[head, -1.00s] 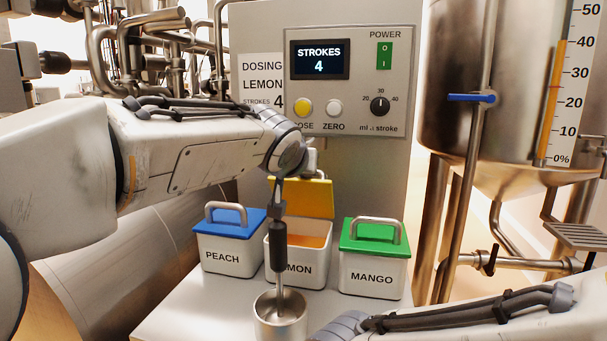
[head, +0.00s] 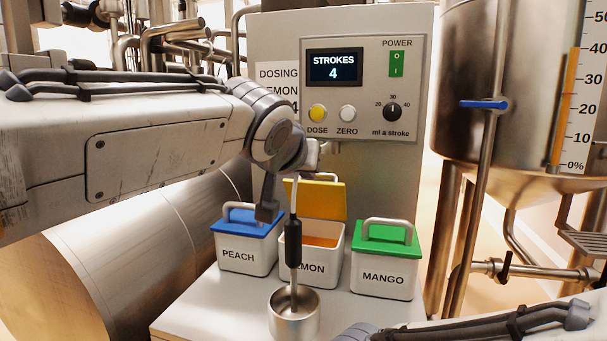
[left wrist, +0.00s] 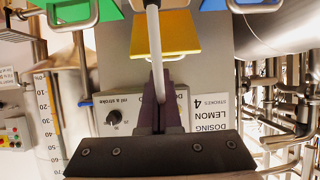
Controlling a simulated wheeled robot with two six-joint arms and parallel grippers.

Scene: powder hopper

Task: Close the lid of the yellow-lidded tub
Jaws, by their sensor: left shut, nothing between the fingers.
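The lemon tub (head: 309,267) stands in the middle of the row, with orange powder (head: 314,241) inside. Its yellow lid (head: 320,200) is open, raised at the tub's back edge; it also shows in the left wrist view (left wrist: 166,33). My left gripper (head: 266,212) points down, shut and empty, appearing over the peach tub's right edge, left of the yellow lid. In the left wrist view the fingers (left wrist: 157,84) are closed below the lid's picture. My right gripper is not in view; only part of my right arm shows.
The peach tub (head: 245,258) with blue lid and mango tub (head: 383,277) with green lid flank the lemon tub, both closed. A steel cup (head: 293,318) stands in front, with a black-handled rod (head: 293,243) in it. The dosing panel (head: 361,88) rises behind.

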